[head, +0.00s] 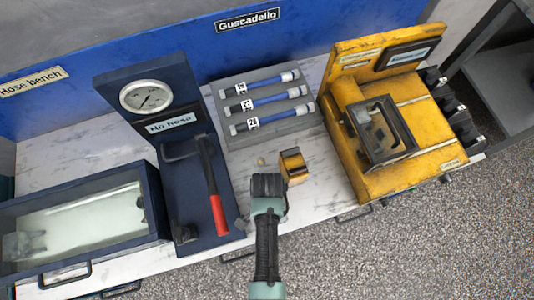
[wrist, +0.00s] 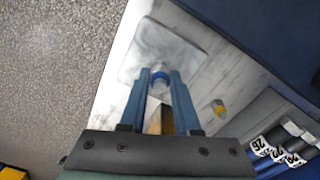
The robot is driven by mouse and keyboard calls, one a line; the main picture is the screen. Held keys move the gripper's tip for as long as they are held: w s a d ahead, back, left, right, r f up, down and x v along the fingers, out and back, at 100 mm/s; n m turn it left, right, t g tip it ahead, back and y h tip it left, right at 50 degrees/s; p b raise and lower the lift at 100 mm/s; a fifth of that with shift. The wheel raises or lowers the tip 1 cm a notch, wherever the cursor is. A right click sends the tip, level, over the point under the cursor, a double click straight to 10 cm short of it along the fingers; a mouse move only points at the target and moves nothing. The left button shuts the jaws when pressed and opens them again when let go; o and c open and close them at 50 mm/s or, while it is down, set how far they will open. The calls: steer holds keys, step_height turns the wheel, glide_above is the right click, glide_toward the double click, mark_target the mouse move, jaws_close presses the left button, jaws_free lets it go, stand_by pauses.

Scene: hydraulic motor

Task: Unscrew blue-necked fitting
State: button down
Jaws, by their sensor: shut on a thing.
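The blue-necked fitting (wrist: 160,77) shows in the wrist view as a blue ring between my fingertips, over a pale grey plate (wrist: 145,68). My gripper (wrist: 160,82) is shut on it, one finger on each side. In the head view my gripper (head: 268,190) is over the white bench top, and my wrist hides the fitting and most of the plate. A small yellow block (head: 293,166) stands just right of my gripper. Part of it (wrist: 160,121) shows between my fingers in the wrist view.
A small brass-coloured piece (head: 261,161) lies on the bench. A grey rack (head: 272,136) holds blue hoses behind. A dark blue gauge stand (head: 150,100) with a red-handled lever (head: 217,214) is left. A yellow machine (head: 385,180) is right.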

steer(key=shift+n, duration=0.6)
steer(key=n+p, duration=0.1)
steer(key=n, duration=0.1)
steer(key=shift+r+n, duration=0.15)
steer(key=shift+n, duration=0.15)
steer(key=n, duration=0.3)
steer(key=shift+p, duration=0.3)
steer(key=shift+n, duration=0.8)
steer(key=n+p, duration=0.1)
steer(key=n, duration=0.3)
